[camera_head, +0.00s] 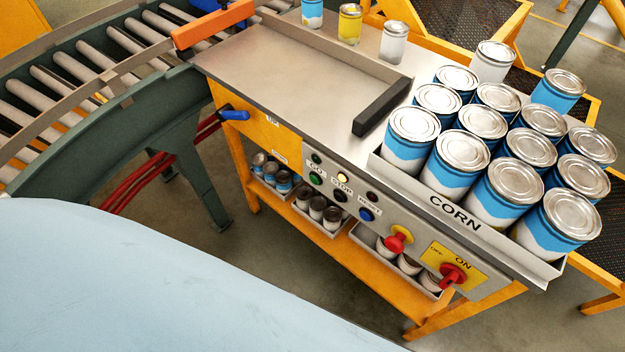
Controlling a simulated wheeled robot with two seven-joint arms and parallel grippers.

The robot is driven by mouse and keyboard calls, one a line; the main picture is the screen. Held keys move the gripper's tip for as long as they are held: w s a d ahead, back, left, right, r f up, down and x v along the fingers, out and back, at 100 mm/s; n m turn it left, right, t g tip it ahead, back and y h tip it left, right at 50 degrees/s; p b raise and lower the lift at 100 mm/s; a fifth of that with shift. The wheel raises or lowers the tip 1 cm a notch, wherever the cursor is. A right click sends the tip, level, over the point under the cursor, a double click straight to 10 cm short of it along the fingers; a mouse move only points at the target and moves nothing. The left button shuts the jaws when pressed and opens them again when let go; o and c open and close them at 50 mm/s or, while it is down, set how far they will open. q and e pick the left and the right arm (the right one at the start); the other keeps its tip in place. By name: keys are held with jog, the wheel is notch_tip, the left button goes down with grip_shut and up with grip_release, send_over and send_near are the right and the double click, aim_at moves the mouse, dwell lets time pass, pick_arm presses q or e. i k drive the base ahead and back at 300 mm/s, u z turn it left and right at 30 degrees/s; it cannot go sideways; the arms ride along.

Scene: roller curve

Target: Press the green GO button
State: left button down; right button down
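The green GO button (316,178) is on the grey control panel (408,226) at the front of the metal worktable (290,65). It is at the panel's left end, just below the GO label. A black STOP button (340,196) and a blue RESET button (366,214) sit to its right. Above them are a dark lamp, a lit yellow lamp (343,177) and a dark red lamp. Nothing covers the green button. Neither of my grippers is in view.
A CORN tray (455,213) full of blue-and-white cans stands above the panel. A red emergency knob (398,239) and a red ON/OFF switch (453,273) are farther right. A roller conveyor (70,90) curves at left, by an orange bar (213,24) and a blue-handled lever (234,115).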

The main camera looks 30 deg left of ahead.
aim_at(314, 178)
jog(key=u, duration=1.3)
jog(key=k, duration=0.95)
jog(key=z, duration=1.05)
jog(key=i, duration=0.5)
